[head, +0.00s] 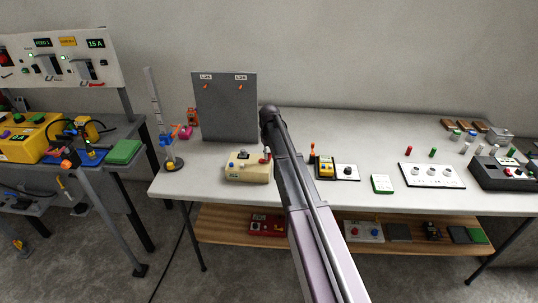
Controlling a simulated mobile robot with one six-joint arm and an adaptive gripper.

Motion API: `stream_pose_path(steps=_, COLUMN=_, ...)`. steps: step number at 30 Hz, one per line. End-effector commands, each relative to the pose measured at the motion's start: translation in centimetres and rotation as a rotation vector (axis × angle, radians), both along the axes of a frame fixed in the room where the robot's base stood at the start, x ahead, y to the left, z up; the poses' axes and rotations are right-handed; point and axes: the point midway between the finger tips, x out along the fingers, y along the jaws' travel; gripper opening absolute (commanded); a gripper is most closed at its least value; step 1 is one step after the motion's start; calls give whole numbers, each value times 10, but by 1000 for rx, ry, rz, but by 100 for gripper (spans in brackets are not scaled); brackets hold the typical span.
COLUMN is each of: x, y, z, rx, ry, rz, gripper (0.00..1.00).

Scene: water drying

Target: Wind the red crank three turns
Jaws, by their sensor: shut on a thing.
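A beige box (247,167) with a blue knob on top stands near the front left of the long white table. The red crank (267,151) shows as a small red piece at the box's right side, mostly hidden by my arm. My arm reaches over the table from the lower right and bends down at its far end beside the box. My gripper (265,158) is small in view and largely covered there, shut on the crank. The crank's angle cannot be made out.
A grey upright panel (224,108) stands behind the box. A yellow-topped device (326,168), a green-edged block (382,184) and a white knob panel (431,175) lie to the right. A wooden shelf (215,226) runs below.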

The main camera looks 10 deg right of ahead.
Motion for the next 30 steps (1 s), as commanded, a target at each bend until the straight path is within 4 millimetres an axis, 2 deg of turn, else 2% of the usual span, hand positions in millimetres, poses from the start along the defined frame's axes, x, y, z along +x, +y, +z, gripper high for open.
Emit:
stream_pose_path(steps=8, x=0, y=0, z=0, rx=1, ry=1, rz=1, gripper=0)
stream_pose_path(steps=9, x=0, y=0, z=0, rx=1, ry=1, rz=1, gripper=32)
stream_pose_path(steps=12, x=0, y=0, z=0, rx=1, ry=1, rz=2, gripper=58)
stream_pose_path(steps=30, x=1, y=0, z=0, rx=0, ry=0, rz=34, gripper=58)
